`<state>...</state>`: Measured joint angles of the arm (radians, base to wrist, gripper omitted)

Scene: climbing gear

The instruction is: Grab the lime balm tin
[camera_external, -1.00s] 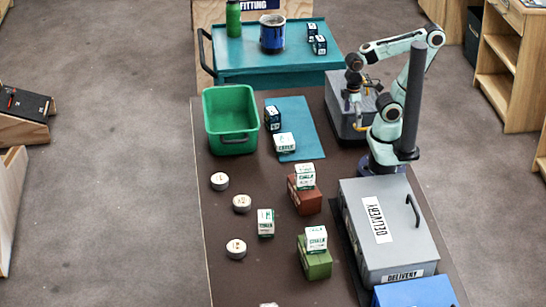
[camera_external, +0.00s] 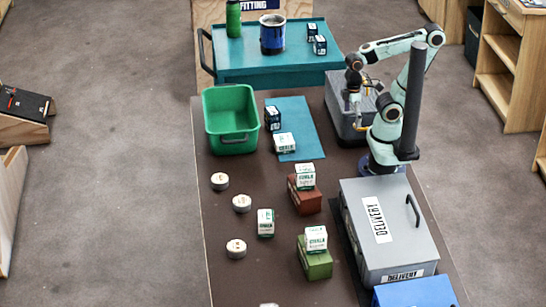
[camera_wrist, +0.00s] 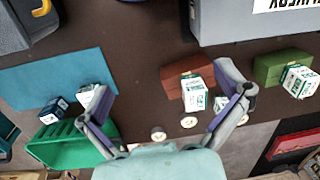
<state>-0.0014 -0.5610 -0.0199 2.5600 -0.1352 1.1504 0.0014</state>
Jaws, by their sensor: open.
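Several small round white tins stand in a line along the left side of the brown table. In the external view they are the far tin (camera_external: 220,181), the middle tin (camera_external: 242,203) and the near tin (camera_external: 236,248). Their labels are too small to read, so I cannot tell which is lime balm. In the wrist view two tins show between my fingers, one tin (camera_wrist: 158,134) and another tin (camera_wrist: 188,122). My gripper (camera_wrist: 174,95) is open and empty, high above the table. In the external view it is near the grey case, far from the tins.
A green bin (camera_external: 231,146) and a blue mat (camera_external: 300,140) lie beyond the tins. White boxes sit on a red-brown block (camera_external: 306,203) and a green block (camera_external: 316,266). A white box (camera_external: 265,222) stands near the tins. The grey delivery box (camera_external: 400,220) is at right.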

